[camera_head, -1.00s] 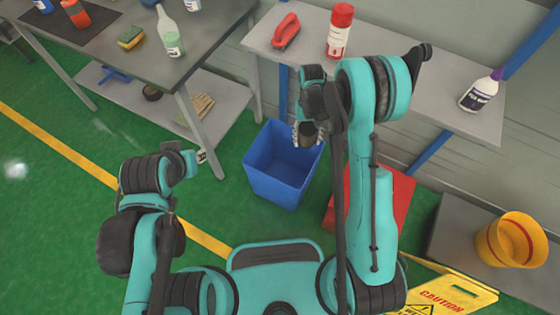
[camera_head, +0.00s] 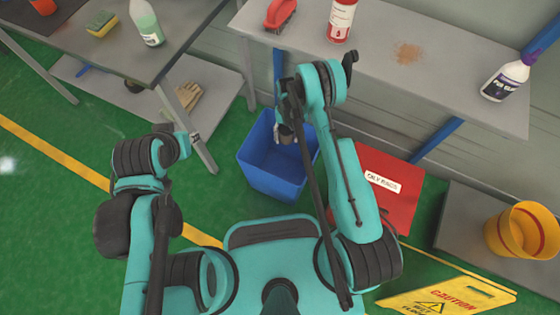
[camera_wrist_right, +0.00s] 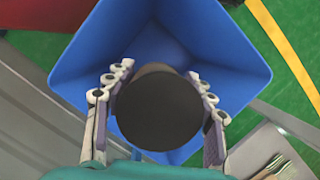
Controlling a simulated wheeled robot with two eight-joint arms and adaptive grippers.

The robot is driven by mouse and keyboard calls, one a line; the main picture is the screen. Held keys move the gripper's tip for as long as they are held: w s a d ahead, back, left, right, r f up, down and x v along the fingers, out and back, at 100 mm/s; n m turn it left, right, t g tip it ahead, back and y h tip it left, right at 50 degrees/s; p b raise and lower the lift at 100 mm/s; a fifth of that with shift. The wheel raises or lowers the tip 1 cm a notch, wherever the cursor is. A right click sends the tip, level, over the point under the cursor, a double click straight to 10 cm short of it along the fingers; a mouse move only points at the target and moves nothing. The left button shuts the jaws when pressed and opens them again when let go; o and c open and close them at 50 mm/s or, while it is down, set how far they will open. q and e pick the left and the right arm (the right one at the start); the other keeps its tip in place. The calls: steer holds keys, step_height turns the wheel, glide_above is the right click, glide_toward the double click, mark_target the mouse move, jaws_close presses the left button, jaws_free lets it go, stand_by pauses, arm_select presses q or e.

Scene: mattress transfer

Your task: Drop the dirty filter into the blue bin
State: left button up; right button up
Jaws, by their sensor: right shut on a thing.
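The blue bin (camera_head: 272,177) stands on the green floor in the head view, open at the top, between the two tables. My right gripper (camera_head: 286,134) is over the bin's opening near its back right side. It is shut on the dark, round dirty filter (camera_wrist_right: 158,107). In the right wrist view the fingers (camera_wrist_right: 158,100) flank the filter on both sides, and the inside of the blue bin (camera_wrist_right: 215,50) shows behind it. The filter (camera_head: 287,138) is small and partly hidden in the head view. My left arm is at the left, and its fingers cannot be made out.
A red oily-rags box (camera_head: 400,170) stands right of the bin. A yellow caution sign (camera_head: 445,297) and a yellow bucket (camera_head: 522,232) are at the lower right. The grey table (camera_head: 385,40) behind holds a red brush (camera_head: 281,15) and bottles. Gloves (camera_head: 188,97) lie on a lower shelf.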

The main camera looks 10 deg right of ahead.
steer(key=shift+f+b, duration=0.65)
steer(key=shift+f, duration=1.25)
steer(key=o, duration=1.3)
steer(key=shift+r, duration=0.1)
steer(key=v, duration=1.2)
